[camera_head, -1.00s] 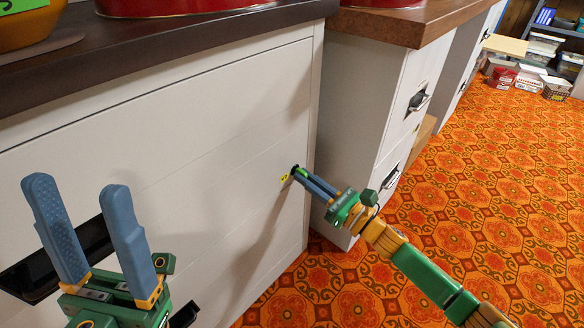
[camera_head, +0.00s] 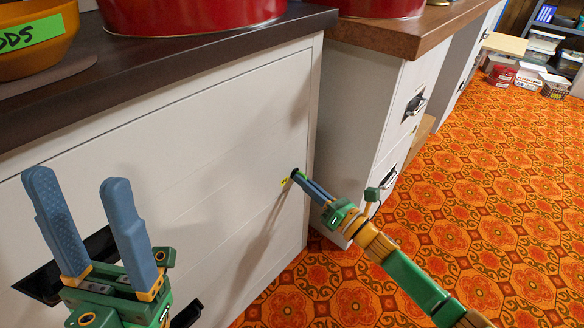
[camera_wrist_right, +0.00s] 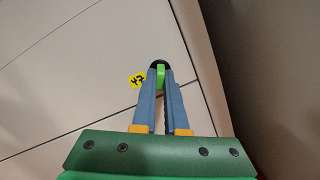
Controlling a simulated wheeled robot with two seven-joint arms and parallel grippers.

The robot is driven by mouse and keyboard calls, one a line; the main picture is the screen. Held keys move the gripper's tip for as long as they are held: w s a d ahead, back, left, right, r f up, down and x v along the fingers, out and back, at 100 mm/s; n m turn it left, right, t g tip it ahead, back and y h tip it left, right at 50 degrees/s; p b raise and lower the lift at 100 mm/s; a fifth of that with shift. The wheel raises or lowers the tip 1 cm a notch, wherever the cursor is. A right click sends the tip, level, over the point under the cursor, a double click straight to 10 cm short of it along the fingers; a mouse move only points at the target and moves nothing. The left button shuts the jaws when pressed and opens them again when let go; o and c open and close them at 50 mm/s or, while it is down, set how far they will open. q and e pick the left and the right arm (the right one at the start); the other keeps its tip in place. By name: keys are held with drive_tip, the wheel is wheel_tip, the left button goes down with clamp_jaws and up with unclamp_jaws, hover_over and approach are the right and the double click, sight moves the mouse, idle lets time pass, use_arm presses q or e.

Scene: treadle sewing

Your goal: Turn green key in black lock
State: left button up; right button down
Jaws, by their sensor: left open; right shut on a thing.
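The black lock (camera_head: 294,173) is on the pale cabinet front near its right edge. In the right wrist view the black lock (camera_wrist_right: 158,63) shows as a dark round piece behind the green key (camera_wrist_right: 160,74). The key is at the lock and sits between the blue fingertips of my right gripper (camera_wrist_right: 160,80). My right gripper (camera_head: 304,180) is shut on the key in the head view, where the fingers mostly hide it. How deep the key sits is hidden. My left gripper (camera_head: 82,220) is open and empty in front of the cabinet at the left.
A yellow tag (camera_wrist_right: 137,80) marked 47 is beside the lock. A second cabinet (camera_head: 365,110) stands to the right. The patterned floor (camera_head: 480,190) is clear at right.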

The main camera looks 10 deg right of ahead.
drive_tip(key=m+p, duration=0.1)
drive_tip(key=m, duration=0.2)
drive_tip(key=shift+m+h+p, duration=0.3)
drive_tip(key=shift+p, duration=0.05)
drive_tip(key=shift+r, duration=0.1)
